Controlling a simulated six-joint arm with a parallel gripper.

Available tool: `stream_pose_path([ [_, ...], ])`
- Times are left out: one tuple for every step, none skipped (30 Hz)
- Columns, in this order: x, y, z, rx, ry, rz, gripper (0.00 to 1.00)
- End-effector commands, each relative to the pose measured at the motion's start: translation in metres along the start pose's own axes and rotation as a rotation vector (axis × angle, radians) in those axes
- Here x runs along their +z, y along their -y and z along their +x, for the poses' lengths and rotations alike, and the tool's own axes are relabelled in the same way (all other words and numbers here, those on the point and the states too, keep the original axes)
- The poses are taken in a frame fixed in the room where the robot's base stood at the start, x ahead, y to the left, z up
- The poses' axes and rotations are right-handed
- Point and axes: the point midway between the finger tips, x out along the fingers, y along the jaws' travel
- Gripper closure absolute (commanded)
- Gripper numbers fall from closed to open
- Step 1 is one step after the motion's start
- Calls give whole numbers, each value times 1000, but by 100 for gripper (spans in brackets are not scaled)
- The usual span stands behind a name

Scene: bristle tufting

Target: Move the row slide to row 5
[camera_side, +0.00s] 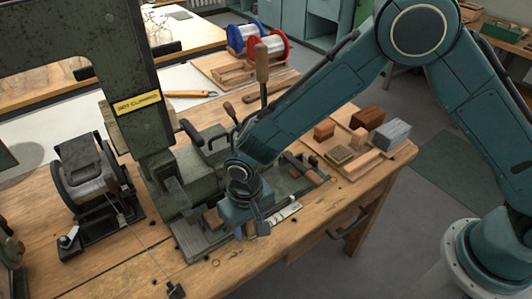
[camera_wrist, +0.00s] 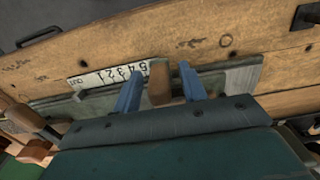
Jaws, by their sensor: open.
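My gripper (camera_wrist: 160,84) is open, with one blue finger on each side of a brown wooden grip (camera_wrist: 160,85), which looks like the row slide's handle. I cannot tell whether either finger touches it. A white number scale (camera_wrist: 108,76) lies beside the grip on the left in the wrist view, its digits upside down. The grip is close to the scale's right end; the exact row is hard to read. In the side view my gripper (camera_side: 254,222) is low at the front of the green machine (camera_side: 190,195) and hides the grip. The scale (camera_side: 286,212) shows just right of it.
A wooden tray (camera_side: 345,170) with several blocks stands to the right. A wire reel (camera_side: 90,180) stands left on the bench (camera_side: 110,260). A tall wooden-handled lever (camera_side: 262,65) rises behind my forearm. The bench's front edge is close to my gripper.

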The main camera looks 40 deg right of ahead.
Motion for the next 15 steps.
stream_pose_path([
  [0,0,0,0,0,0,58],
  [0,0,0,0,0,0,58],
  [0,0,0,0,0,0,64],
  [0,0,0,0,0,0,70],
  [0,0,0,0,0,0,76],
  [0,0,0,0,0,0,84],
  [0,0,0,0,0,0,90],
  [0,0,0,0,0,0,96],
  [0,0,0,0,0,0,100],
  [0,0,0,0,0,0,100],
  [0,0,0,0,0,0,100],
  [0,0,0,0,0,0,100],
  [0,0,0,0,0,0,100],
  [0,0,0,0,0,0,100],
  [0,1,0,0,0,-1,100],
])
